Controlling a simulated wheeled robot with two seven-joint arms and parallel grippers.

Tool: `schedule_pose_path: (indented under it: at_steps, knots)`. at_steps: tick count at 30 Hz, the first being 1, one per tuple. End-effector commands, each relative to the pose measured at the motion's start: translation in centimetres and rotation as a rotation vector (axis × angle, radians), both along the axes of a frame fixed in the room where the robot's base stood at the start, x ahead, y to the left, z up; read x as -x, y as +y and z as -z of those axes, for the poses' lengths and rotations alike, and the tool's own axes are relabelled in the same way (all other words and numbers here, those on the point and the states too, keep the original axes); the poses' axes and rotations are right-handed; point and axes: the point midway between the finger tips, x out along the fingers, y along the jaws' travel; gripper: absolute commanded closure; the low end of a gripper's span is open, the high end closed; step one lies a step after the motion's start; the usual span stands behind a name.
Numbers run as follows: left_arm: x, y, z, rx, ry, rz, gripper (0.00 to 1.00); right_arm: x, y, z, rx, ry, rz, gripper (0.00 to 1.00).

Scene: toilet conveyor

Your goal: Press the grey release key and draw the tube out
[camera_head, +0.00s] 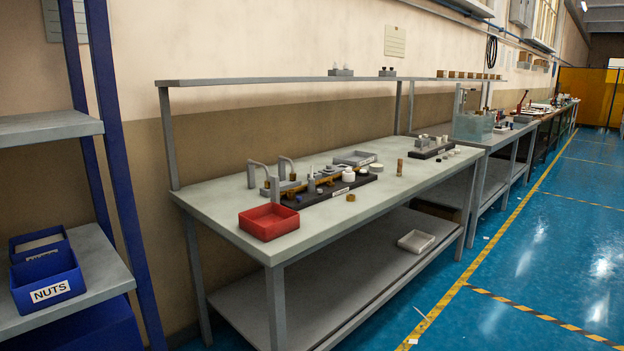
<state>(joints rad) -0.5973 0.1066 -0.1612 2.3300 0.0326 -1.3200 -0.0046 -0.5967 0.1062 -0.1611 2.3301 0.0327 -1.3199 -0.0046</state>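Neither of my grippers is in view. A workbench (218,205) stands against the wall. A black base (335,193) on it carries a yellow-brown bar (312,186) with small grey and white fittings. Grey bent-pipe pieces (258,172) stand at the bar's left end. I cannot tell which piece is the grey release key or the tube; they are too small and far away. A second dark base (432,151) with small parts lies further back.
A red tray (269,222) sits at the bench's front left, and a grey tray (355,158) behind the black base. A shelf rack with blue nut bins (47,283) stands at left. A white tray (416,241) lies on the lower shelf. The blue floor (530,250) at right is mostly clear.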

Motion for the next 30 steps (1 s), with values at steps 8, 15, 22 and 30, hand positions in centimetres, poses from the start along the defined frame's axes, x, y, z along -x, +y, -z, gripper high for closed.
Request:
schedule_pose_path:
  at_steps: [8,15,22,30]
  knots:
    - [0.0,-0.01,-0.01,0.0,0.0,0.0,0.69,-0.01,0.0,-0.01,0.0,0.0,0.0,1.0]
    - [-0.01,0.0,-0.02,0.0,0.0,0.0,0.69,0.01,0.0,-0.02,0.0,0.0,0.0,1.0]
    - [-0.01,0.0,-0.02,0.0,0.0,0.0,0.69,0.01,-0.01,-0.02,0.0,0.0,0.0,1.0]
    - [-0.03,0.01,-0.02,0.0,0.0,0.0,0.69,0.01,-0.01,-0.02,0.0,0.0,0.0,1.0]
